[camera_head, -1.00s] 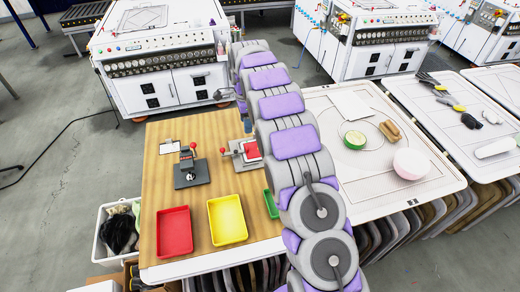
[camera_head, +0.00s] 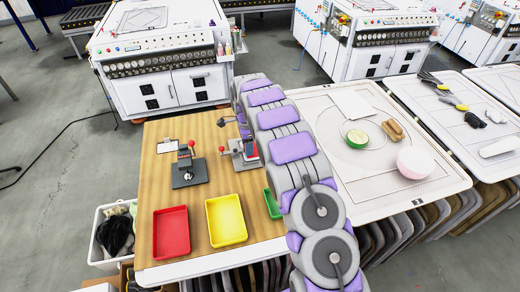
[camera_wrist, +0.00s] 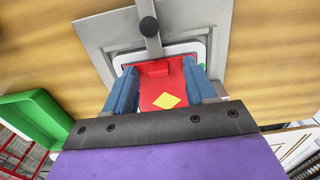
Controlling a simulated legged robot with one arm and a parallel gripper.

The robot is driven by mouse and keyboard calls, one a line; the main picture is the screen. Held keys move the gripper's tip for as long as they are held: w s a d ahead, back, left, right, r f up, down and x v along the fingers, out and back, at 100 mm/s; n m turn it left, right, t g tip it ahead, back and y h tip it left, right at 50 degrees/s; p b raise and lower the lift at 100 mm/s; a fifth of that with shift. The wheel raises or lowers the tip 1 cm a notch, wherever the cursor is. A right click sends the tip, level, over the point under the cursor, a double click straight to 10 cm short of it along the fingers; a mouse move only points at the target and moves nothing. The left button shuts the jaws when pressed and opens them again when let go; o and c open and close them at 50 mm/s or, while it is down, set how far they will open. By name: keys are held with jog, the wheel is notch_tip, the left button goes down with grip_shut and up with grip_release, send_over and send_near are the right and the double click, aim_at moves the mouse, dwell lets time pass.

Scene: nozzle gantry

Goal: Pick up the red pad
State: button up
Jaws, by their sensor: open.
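The red pad (camera_wrist: 150,92) shows in the wrist view with a yellow diamond mark on it. It lies at a white-rimmed plate on a grey metal fixture (camera_wrist: 105,45). My gripper (camera_wrist: 160,78) is open, with one blue finger on each side of the pad. Whether the fingers touch the pad I cannot tell. In the head view my arm covers the gripper and much of the fixture (camera_head: 238,158), which stands on the wooden table top.
A similar press (camera_head: 190,172) stands left of the fixture. A red tray (camera_head: 171,232), a yellow tray (camera_head: 226,220) and a green tray (camera_head: 271,204) line the front; the green one also shows in the wrist view (camera_wrist: 35,122). A white table (camera_head: 440,190) with several items adjoins on the right.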

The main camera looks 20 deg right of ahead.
jog(key=shift+r, duration=0.1)
grip_shut()
dwell(0.4)
jog(key=shift+r, duration=0.15)
jog(key=shift+r+p, duration=0.6)
jog(key=shift+r, duration=1)
jog(key=shift+s+r, duration=0.15)
jog(key=shift+r, duration=0.05)
jog(key=s+a+r+p, duration=0.1)
jog(key=s+a+p, duration=0.1)
jog(key=s, duration=1.4)
jog(key=shift+w+d+r+p, duration=0.15)
jog(key=shift+r+p, duration=1.05)
jog(key=shift+r, duration=1.4)
